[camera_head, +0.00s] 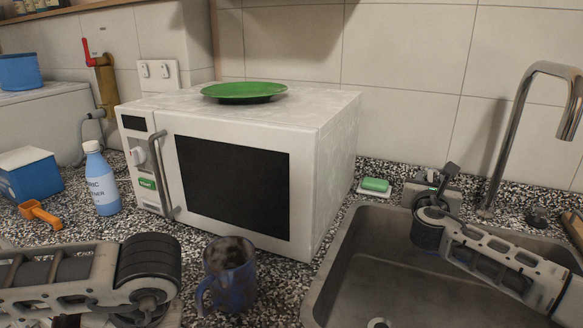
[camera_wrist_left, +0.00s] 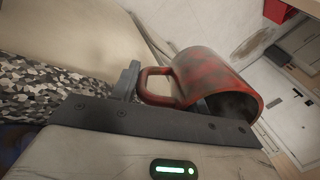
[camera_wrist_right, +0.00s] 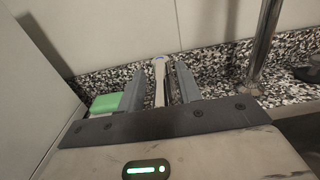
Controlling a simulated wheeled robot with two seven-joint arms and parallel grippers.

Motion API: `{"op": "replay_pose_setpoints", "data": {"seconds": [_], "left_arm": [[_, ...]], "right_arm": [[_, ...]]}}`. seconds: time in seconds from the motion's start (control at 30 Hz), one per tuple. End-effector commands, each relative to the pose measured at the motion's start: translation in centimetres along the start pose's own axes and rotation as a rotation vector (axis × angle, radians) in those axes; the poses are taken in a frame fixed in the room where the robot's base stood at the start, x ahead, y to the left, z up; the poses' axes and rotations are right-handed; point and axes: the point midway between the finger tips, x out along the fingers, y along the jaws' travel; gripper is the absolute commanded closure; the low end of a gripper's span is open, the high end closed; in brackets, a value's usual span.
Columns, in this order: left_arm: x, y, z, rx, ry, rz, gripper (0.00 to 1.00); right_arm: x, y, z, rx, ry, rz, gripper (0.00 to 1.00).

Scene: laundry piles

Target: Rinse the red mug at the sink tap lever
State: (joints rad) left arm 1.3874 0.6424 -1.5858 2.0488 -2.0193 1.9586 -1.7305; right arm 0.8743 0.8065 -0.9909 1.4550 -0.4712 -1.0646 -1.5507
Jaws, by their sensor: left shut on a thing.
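The red mug (camera_wrist_left: 212,78), worn with dark patches, is tilted in the left wrist view. My left gripper (camera_wrist_left: 160,98) is shut on it near the handle. Neither shows in the head view, where only my left arm enters at bottom left. My right gripper (camera_head: 437,190) is at the back rim of the sink (camera_head: 345,245), beside the tap (camera_head: 525,85). In the right wrist view its fingers (camera_wrist_right: 160,88) stand apart, with the pale tap lever (camera_wrist_right: 160,72) between them. Contact with the lever cannot be told.
A blue mug (camera_head: 232,282) stands on the speckled counter in front of the microwave (camera_head: 330,150), near my left arm. A green plate (camera_head: 244,90) lies on the microwave. Green soap (camera_head: 375,184) sits behind the sink. A blue bottle (camera_head: 101,180) and orange scoop (camera_head: 40,213) are left.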

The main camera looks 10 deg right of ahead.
Motion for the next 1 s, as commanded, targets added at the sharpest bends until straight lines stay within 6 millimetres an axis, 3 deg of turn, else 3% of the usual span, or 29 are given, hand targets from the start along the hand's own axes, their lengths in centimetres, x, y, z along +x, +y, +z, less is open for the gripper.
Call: {"op": "replay_pose_setpoints", "data": {"seconds": [0.37,0.5,0.7,1.0], "left_arm": [[0.0,0.0,0.0,-0.001,0.002,-0.001,0.96],[0.0,0.0,0.0,-0.001,0.002,-0.001,0.96],[-0.3,-0.2,-0.1,-0.001,0.002,0.0,0.96],[-1.8,-0.9,-0.4,-0.001,0.001,-0.001,0.96]], "right_arm": [[0.6,0.0,0.0,0.001,0.0,0.001,0.65],[0.5,0.0,0.0,0.001,0.0,0.001,1.0],[0.6,0.2,0.2,0.002,0.001,-0.013,1.0],[0.7,1.1,0.2,0.003,0.001,-0.183,1.0]]}}
